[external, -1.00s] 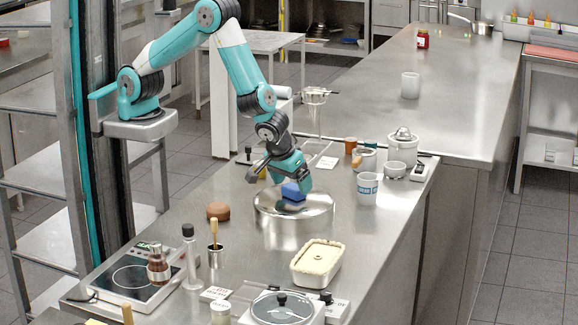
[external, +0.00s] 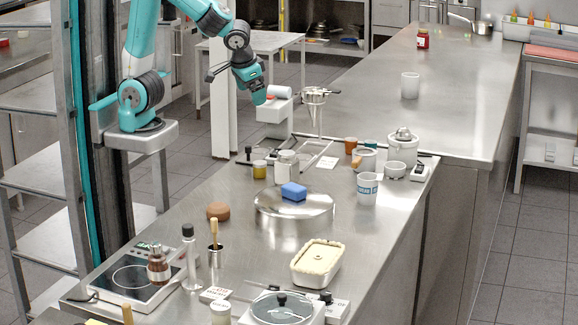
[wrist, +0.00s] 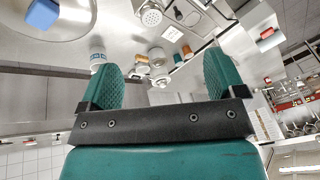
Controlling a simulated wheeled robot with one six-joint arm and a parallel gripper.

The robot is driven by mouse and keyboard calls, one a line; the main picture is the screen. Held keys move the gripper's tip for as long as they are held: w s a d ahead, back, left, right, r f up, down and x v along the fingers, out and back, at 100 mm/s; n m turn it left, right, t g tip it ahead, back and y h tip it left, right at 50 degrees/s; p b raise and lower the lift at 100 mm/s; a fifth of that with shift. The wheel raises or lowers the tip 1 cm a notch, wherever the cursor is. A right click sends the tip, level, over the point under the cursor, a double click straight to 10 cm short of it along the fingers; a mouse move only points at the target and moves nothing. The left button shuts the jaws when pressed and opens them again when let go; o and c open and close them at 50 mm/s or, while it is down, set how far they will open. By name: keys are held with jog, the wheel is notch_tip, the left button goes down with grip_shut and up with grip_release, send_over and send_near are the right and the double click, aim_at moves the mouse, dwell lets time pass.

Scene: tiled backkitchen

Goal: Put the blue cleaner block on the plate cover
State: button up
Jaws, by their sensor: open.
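The blue cleaner block (external: 293,192) rests on top of the round shiny metal plate cover (external: 300,212) on the steel counter. In the wrist view the blue block (wrist: 42,14) shows at the top left, on the pale round cover (wrist: 82,22). My gripper (external: 259,97) is raised well above and behind the cover, apart from the block. In the wrist view its two teal fingers (wrist: 165,78) are spread wide with nothing between them.
A brown round item (external: 218,211) stands left of the cover, and a loaf-like tin (external: 317,262) stands in front. Jars (external: 287,165) stand just behind it. A funnel on a stand (external: 315,98) rises near my gripper. A white cup (external: 367,188) is to the right.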

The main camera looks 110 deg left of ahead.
jog(key=s+a+r+m, duration=0.1)
jog(key=s+a+m, duration=0.1)
jog(key=s, duration=1)
jog(key=shift+a+r+m+g, duration=0.3)
jog(key=shift+a+r, duration=0.05)
jog(key=shift+a, duration=0.35)
